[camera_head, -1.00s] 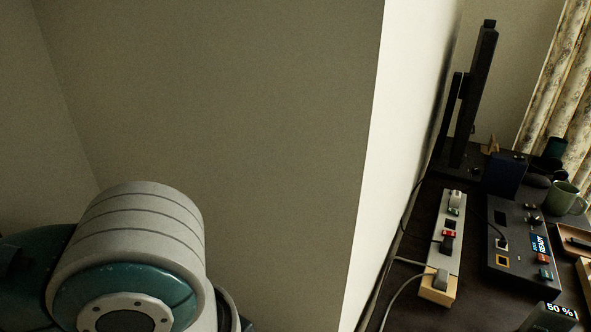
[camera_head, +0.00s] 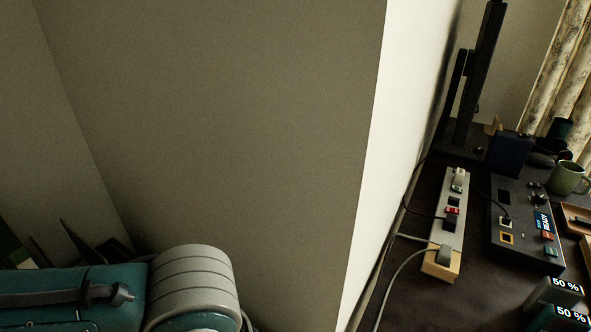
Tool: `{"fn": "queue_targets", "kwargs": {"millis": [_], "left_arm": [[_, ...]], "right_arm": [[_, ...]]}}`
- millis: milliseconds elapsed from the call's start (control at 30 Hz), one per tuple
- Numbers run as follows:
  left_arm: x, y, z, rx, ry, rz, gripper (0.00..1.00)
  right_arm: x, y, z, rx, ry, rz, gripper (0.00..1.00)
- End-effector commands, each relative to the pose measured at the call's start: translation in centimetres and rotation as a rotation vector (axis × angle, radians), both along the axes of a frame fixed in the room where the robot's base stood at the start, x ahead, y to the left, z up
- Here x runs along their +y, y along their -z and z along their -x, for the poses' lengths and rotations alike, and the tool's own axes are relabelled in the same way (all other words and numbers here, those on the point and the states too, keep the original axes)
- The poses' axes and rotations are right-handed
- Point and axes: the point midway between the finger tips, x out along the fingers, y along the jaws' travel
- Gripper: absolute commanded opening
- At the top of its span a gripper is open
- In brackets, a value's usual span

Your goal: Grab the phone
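Two small dark devices with lit "50 %" displays stand at the bottom right corner of the desk. The upper device (camera_head: 556,292) shows more fully, and the lower one (camera_head: 562,318) is cut off by the frame edge. I cannot tell whether either is the phone, and nothing else in view is clearly a phone. Neither of my grippers is in view. Only a teal and grey part of my own arm shows at the bottom left, far from the desk things.
The dark desk (camera_head: 400,305) runs along a wall on the right. On it are a power strip (camera_head: 447,225) with plugs and cables, a black control box (camera_head: 522,225) reading "READY", a green mug (camera_head: 566,178), a wooden tray (camera_head: 577,218) and a monitor (camera_head: 478,75). A wall corner stands between my arm and the desk.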

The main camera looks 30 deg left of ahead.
Motion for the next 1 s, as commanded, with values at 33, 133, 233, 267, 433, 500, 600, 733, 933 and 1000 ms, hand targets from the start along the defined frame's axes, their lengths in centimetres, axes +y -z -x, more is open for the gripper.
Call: {"fn": "queue_targets", "kwargs": {"millis": [33, 133, 233, 267, 433, 500, 600, 733, 933, 1000], "left_arm": [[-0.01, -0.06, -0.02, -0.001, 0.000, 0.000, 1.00], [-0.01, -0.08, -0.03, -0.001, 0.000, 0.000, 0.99], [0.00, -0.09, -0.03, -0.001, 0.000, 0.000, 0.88], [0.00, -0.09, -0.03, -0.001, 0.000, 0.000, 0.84], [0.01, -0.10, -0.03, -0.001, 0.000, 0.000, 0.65], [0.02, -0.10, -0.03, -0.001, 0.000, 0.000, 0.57], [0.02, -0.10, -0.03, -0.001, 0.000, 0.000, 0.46], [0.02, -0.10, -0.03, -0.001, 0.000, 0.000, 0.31], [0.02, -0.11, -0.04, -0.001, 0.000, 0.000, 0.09], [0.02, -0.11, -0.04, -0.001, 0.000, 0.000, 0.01]], "right_arm": [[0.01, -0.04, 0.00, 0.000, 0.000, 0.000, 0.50], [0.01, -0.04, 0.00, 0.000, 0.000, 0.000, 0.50], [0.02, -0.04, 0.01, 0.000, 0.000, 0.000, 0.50], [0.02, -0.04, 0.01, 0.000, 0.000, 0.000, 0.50], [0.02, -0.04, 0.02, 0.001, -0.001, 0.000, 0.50], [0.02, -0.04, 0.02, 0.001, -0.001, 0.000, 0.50], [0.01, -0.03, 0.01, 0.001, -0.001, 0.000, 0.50], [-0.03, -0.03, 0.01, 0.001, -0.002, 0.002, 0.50], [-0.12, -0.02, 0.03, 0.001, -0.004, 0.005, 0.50], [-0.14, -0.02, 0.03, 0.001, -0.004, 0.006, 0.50]]}}
